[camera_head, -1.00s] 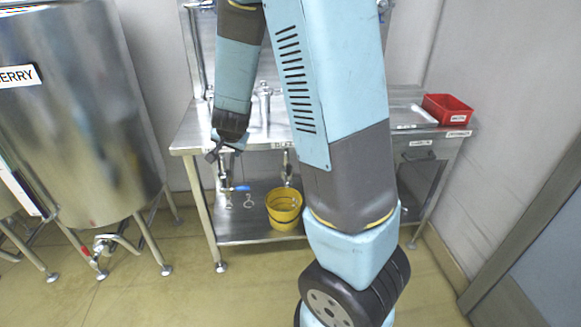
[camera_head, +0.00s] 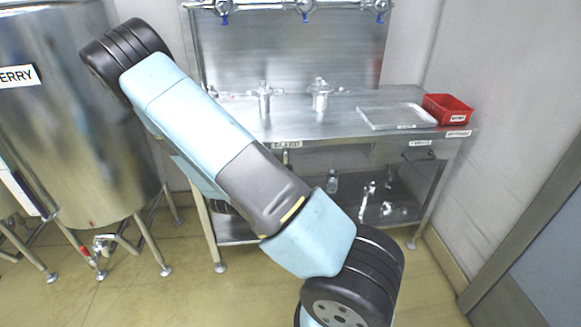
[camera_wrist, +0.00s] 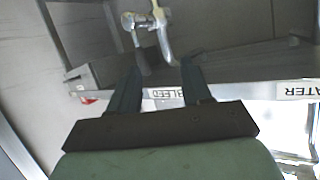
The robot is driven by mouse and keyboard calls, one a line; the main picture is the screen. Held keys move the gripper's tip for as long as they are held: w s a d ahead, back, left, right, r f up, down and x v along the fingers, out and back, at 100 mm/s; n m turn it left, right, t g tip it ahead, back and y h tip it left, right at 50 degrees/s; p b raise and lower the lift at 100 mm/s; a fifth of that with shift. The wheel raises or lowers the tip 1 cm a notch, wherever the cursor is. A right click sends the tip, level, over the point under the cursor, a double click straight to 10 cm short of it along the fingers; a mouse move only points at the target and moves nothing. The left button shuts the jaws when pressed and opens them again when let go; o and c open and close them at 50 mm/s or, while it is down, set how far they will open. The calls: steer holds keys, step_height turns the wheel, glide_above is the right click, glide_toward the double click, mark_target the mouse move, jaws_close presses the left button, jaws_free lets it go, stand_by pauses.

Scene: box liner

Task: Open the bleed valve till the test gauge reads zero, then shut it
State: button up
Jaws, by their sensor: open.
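In the wrist view, my gripper (camera_wrist: 161,66) is open, with its two dark fingers apart. A bent metal fitting (camera_wrist: 158,22) hangs just beyond the fingertips, with its lower ends near the gap between them. I cannot tell whether it touches a finger or whether it is the bleed valve. In the head view, my arm hides my gripper and the left part of the lower shelf. I cannot make out a test gauge or its reading in either view.
A steel bench (camera_head: 345,101) carries two upright metal fittings, a clear tray (camera_head: 396,116) and a red bin (camera_head: 447,109). Small metal fittings (camera_head: 375,205) sit on the right of its lower shelf. Blue-handled taps (camera_head: 305,9) hang above. A steel tank (camera_head: 75,150) stands at left.

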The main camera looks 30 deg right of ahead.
mark_target(290, 166)
steer(key=w+d+f+t+h, duration=0.1)
steer(key=w+d+h, duration=0.3)
steer(key=d, duration=1)
steer(key=shift+w+f+n+t, duration=0.15)
steer(key=shift+w+n+t, duration=0.25)
steer(key=shift+w+t, duration=0.25)
jaws_close()
stand_by(0.3)
